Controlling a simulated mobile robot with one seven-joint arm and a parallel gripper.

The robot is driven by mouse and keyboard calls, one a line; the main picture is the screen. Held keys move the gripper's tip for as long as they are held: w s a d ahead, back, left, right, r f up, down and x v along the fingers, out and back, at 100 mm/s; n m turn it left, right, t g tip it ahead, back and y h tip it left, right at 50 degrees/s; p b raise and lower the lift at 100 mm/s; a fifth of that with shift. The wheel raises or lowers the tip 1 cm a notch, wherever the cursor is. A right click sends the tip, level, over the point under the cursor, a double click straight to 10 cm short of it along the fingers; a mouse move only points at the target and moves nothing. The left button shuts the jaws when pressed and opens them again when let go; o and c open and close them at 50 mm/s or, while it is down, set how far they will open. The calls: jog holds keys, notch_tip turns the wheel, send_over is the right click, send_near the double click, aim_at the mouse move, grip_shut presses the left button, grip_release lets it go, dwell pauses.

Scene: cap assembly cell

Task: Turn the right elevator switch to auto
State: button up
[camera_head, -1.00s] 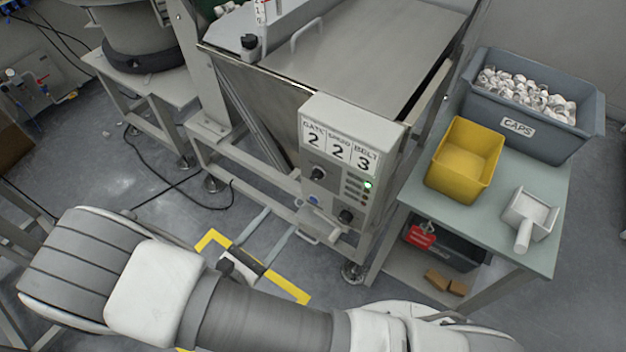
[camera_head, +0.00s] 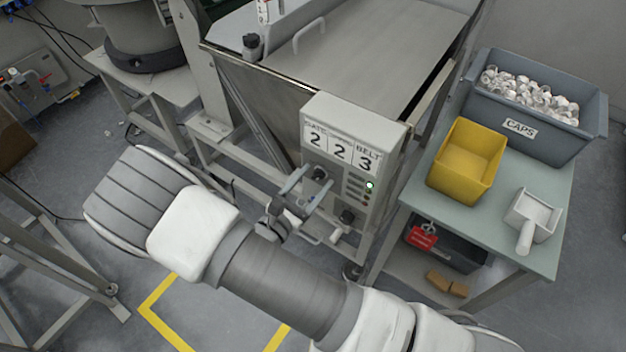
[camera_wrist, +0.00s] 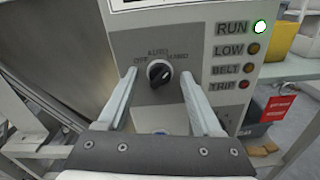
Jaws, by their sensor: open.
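A black rotary knob (camera_wrist: 159,72) sits on the grey control box (camera_head: 390,140), with OFF, AUTO and a third, blurred label around it. Its white pointer mark is small; it seems to lean up and right, but I cannot tell its exact setting. In the head view the knob (camera_head: 319,173) is the upper one on the box. My gripper (camera_wrist: 158,76) is open, its two fingers on either side of the knob and apart from it in the wrist view. In the head view my gripper (camera_head: 306,186) is in front of the box; its depth to the knob is unclear.
A second black knob (camera_head: 347,216) is lower right on the box. Status lamps, the RUN lamp (camera_wrist: 259,27) lit, run down the right side. A table with a yellow bin (camera_head: 466,160), a scoop (camera_head: 531,215) and a grey caps bin (camera_head: 585,125) stands to the right.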

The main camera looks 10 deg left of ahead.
jog(key=shift+c, duration=0.2)
grip_shut()
jog(key=shift+n, duration=0.4)
jog(key=n+p, duration=0.2)
jog(key=n, duration=0.1)
jog(key=shift+r+n, duration=0.1)
jog(key=shift+n, duration=0.3)
jog(key=n+p, duration=0.1)
jog(key=n, duration=0.3)
dwell(0.4)
jog(key=shift+o, duration=0.2)
grip_release()
